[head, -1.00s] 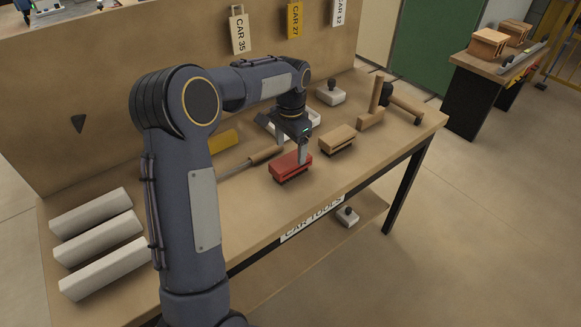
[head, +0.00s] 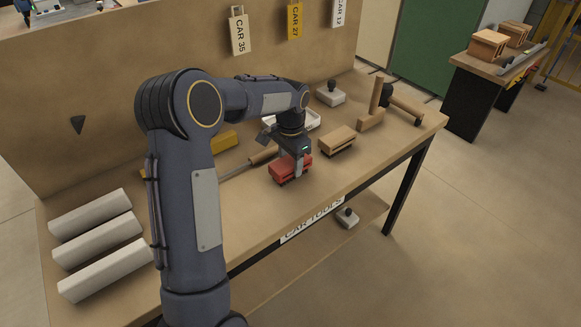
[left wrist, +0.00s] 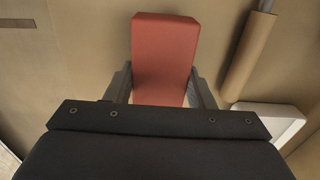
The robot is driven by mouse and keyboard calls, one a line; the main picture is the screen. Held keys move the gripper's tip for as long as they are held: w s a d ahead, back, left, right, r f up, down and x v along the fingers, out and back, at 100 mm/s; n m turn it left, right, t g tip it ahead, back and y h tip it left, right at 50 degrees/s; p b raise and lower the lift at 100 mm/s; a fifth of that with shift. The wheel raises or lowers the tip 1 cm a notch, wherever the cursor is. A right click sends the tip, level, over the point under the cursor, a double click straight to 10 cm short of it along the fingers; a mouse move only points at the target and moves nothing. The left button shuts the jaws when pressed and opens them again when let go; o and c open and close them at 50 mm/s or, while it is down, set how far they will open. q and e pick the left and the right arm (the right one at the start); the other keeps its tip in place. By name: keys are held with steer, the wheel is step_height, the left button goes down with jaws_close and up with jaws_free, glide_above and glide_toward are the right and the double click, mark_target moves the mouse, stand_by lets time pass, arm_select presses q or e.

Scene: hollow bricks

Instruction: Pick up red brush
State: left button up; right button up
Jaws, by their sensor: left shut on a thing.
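The red brush (head: 283,171) lies on the workbench in the head view, its dark bristle side down. It also shows in the left wrist view (left wrist: 164,55), its red top between the two fingers. My left gripper (head: 294,167) is over the brush with a finger against its near side. In the left wrist view the left gripper (left wrist: 161,85) has one finger on each side of the brush and is shut on it. The brush appears to be still at the bench surface. My right gripper is not in view.
A tan wooden brush (head: 338,139) stands close to the right. A wooden-handled tool (head: 262,156) and a white tray (head: 308,121) are behind. Several pale blocks (head: 98,240) lie at the left. The bench's front edge (head: 330,203) is near.

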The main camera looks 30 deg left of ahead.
arm_select(q)
steer(key=shift+r, duration=0.1)
steer(key=shift+r, duration=0.6)
steer(key=s+d+r, duration=0.2)
steer(key=s+r, duration=0.2)
steer(key=s+d+r, duration=0.2)
steer(key=s+r, duration=0.1)
steer(key=s, duration=0.1)
steer(key=s+d+r, duration=0.2)
steer(key=s+r, duration=0.2)
steer(key=shift+s+r+b, duration=0.3)
